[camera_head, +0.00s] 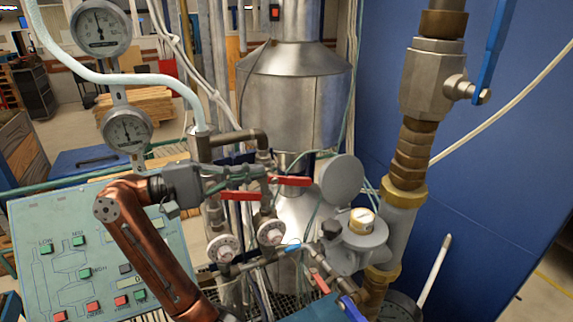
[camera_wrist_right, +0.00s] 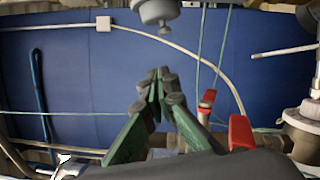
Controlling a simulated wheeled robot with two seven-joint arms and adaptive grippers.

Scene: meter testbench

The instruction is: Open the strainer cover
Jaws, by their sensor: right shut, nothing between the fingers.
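A grey round lid (camera_head: 342,178) stands raised, tilted up at the back of a grey round housing (camera_head: 358,240) with a brass-coloured top (camera_head: 362,220). No label shows which part is the strainer cover. My right gripper (camera_head: 268,172) points right, left of the lid and apart from it, close to a red lever. Its green fingers are shut and empty, and they also show in the right wrist view (camera_wrist_right: 158,82). A grey round part (camera_wrist_right: 155,10) hangs at the top of that view, beyond the fingertips. My left gripper is not in view.
Red levers (camera_head: 290,181) and pipes with round valves (camera_head: 222,248) crowd the space around and below my right gripper. A thick vertical pipe (camera_head: 404,228) stands right of the housing. Gauges (camera_head: 100,28) and a button panel (camera_head: 60,220) are at left.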

